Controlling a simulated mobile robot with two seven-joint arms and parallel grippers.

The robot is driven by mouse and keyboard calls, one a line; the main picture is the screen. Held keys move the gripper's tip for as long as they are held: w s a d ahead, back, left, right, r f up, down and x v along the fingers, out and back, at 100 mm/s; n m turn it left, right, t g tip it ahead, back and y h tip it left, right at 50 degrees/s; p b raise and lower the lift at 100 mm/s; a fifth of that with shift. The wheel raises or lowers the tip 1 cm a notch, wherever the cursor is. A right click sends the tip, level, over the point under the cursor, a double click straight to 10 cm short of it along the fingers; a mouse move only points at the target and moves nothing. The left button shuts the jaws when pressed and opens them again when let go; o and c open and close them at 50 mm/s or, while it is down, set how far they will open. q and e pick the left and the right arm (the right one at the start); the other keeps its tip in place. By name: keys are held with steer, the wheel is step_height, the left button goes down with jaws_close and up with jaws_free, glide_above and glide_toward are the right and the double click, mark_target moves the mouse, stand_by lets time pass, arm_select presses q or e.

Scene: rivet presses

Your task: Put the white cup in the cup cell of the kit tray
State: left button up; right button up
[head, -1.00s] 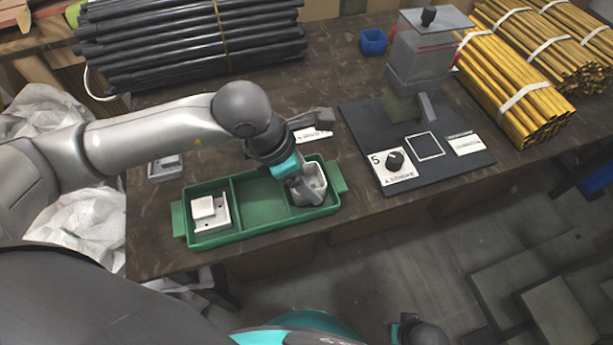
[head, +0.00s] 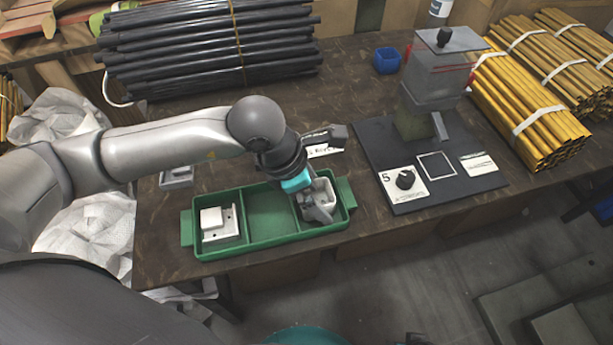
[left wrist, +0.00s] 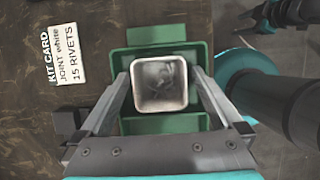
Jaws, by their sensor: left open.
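The white cup (head: 326,193), square-rimmed, sits in the right-hand compartment of the green kit tray (head: 268,243). In the left wrist view the cup (left wrist: 159,84) is seen from above, its opening facing the camera. My left gripper (head: 317,208) is at the cup; in the left wrist view its fingers (left wrist: 162,88) stand apart on either side of the cup. Whether either finger touches it I cannot tell. The tray's middle compartment is empty, and a white block part (head: 217,222) lies in the left one.
A dark press board with a grey press (head: 432,85) stands right of the tray. A kit card (left wrist: 66,55) lies behind the tray. A small grey part (head: 177,177), a blue bin (head: 387,60), black rods (head: 205,45) and yellow rod bundles (head: 525,105) are also on the table.

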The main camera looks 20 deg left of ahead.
arm_select(q)
steer(key=p+v, duration=0.3)
steer(key=v, duration=0.9)
steer(key=shift+p, duration=0.35)
arm_select(e)
steer(key=s+d+f, duration=0.4)
steer(key=s, duration=0.1)
steer(key=shift+s+d+f, duration=0.25)
steer(key=shift+s+f, duration=0.1)
steer(key=shift+s, duration=0.05)
